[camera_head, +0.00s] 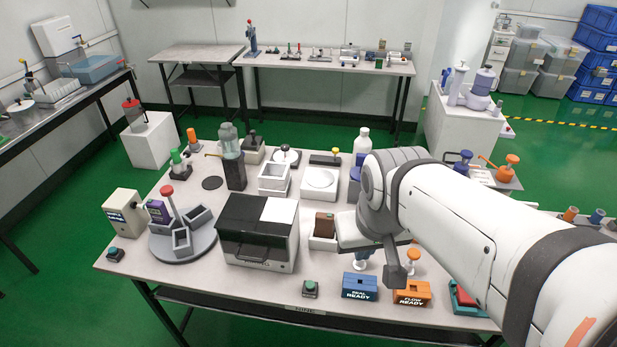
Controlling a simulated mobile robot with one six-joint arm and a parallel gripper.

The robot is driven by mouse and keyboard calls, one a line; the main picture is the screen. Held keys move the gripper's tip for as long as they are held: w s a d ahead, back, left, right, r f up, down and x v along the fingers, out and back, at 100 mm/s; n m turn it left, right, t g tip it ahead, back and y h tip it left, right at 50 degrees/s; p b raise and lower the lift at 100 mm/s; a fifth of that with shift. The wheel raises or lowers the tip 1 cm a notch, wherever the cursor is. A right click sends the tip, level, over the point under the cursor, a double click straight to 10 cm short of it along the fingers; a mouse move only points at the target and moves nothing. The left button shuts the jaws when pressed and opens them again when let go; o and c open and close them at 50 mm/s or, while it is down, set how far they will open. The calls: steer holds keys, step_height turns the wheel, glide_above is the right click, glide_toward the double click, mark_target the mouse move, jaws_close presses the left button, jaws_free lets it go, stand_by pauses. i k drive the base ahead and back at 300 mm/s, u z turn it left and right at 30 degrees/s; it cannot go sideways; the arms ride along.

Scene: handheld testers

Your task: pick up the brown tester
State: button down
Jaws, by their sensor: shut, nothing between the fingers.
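A brown block-like item, which looks like the brown tester (325,226), sits in a small white open bin (321,244) near the middle of the table. The bin stands just right of a black and white box. My gripper (395,279) is at the end of my white arm, right of the bin and above the front part of the table. It is shut and empty, apart from the brown tester. My arm's end and a pale flat part beside it cover the area just right of the bin.
The black and white box (258,233) is a tall obstacle left of the bin. A blue block (360,286) and an orange block (412,292) stand at the front edge. A round grey tray (180,246) is at left. Bare tabletop shows in front of the bin.

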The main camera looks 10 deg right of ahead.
mark_target(323, 225)
steer(key=z, duration=2.55)
steer(key=k, duration=1.05)
steer(key=u, duration=1.35)
steer(key=i, duration=1)
steer(key=u, duration=0.05)
